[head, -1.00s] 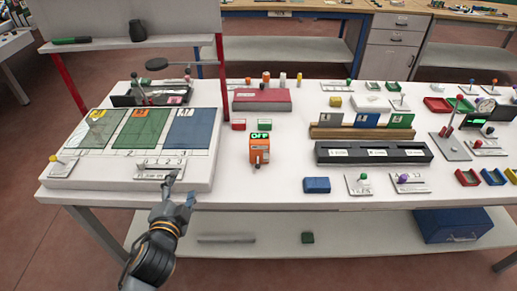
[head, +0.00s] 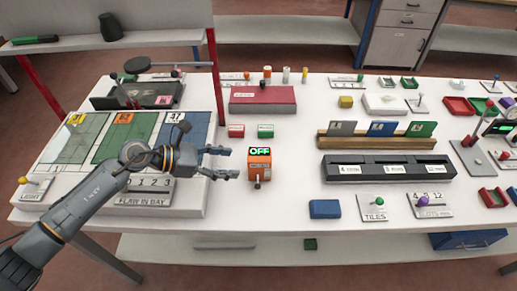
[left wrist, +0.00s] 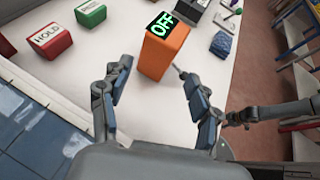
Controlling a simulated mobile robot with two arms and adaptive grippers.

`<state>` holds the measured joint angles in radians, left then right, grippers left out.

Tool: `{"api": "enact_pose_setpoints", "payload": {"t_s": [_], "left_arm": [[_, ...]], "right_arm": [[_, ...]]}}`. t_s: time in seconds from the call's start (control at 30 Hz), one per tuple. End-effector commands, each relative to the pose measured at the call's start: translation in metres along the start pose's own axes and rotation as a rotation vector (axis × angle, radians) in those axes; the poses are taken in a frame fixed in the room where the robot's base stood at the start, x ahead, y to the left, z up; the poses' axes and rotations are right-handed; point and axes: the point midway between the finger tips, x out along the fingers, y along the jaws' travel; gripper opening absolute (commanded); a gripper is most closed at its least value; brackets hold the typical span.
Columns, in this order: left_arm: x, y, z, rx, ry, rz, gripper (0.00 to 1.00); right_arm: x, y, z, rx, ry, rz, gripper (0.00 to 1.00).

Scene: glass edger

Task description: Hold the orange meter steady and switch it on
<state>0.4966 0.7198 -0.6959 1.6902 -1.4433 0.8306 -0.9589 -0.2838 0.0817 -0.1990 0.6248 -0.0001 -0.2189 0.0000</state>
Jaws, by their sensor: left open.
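The orange meter (head: 260,165) stands upright on the white table, its top display showing OFF in green. A small dark-tipped lever (head: 257,184) sticks out at its front, low down. My left gripper (head: 234,163) is open just left of the meter, its fingers pointing at it. In the left wrist view the meter (left wrist: 167,50) stands ahead, between and beyond the open fingertips (left wrist: 154,72), with a gap to the palm. I cannot tell if a fingertip touches it. A grey jointed part at the right of that view looks like my right arm, its jaws unclear.
A red block (head: 236,131) and a green block (head: 264,131) stand behind the meter; the red one reads HOLD in the left wrist view (left wrist: 50,40). A blue block (head: 325,209) lies front right. A black slotted rack (head: 388,168) is to the right. The raised panel is under my left arm.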

Motion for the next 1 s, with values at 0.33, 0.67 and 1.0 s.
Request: {"api": "enact_pose_setpoints", "payload": {"t_s": [0.33, 0.67, 1.0], "left_arm": [[0.018, 0.001, -0.011, 0.031, 0.047, -0.015, 0.62], [0.068, 0.001, -0.015, 0.031, 0.046, -0.015, 0.62], [0.095, 0.0, -0.015, 0.03, 0.046, -0.013, 0.62]], "right_arm": [[0.0, -0.003, 0.02, 0.0, -0.028, -0.004, 0.4], [0.012, -0.005, 0.027, 0.0, -0.037, -0.005, 0.4], [0.025, -0.003, 0.009, -0.001, -0.006, -0.003, 0.4]]}}
